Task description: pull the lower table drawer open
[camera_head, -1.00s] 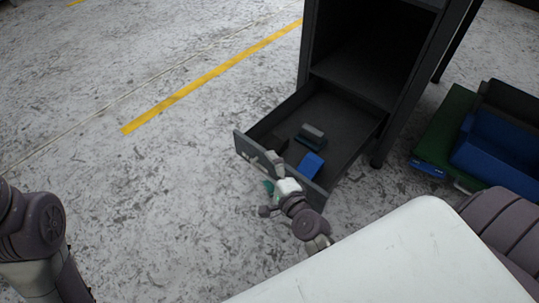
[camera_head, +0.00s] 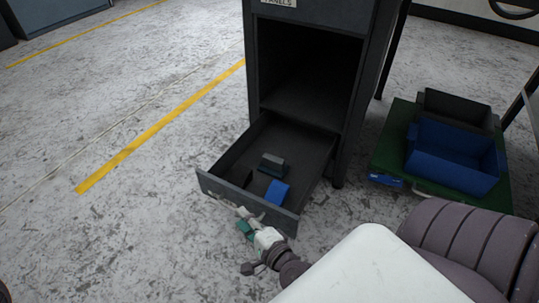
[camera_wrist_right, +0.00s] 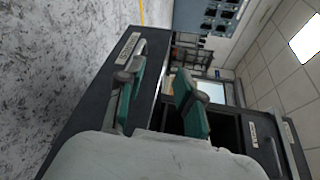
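The lower drawer (camera_head: 222,187) of the dark table cabinet (camera_head: 363,85) stands pulled well out, its inside showing from above. A blue block (camera_head: 277,192) and a grey block (camera_head: 272,163) lie in it. My right gripper (camera_head: 245,221) is at the outside of the drawer front, near its middle. In the right wrist view, its two green-padded fingers (camera_wrist_right: 158,102) are spread with a gap between them. One finger is beside the handle (camera_wrist_right: 136,56) on the drawer front; I cannot tell whether it touches. My left gripper is out of view.
To the right of the cabinet, a blue bin (camera_head: 453,157) and a dark bin (camera_head: 457,108) stand on a green base (camera_head: 390,150). The floor (camera_head: 110,235) left of the drawer is clear, with a yellow line (camera_head: 160,127) across it.

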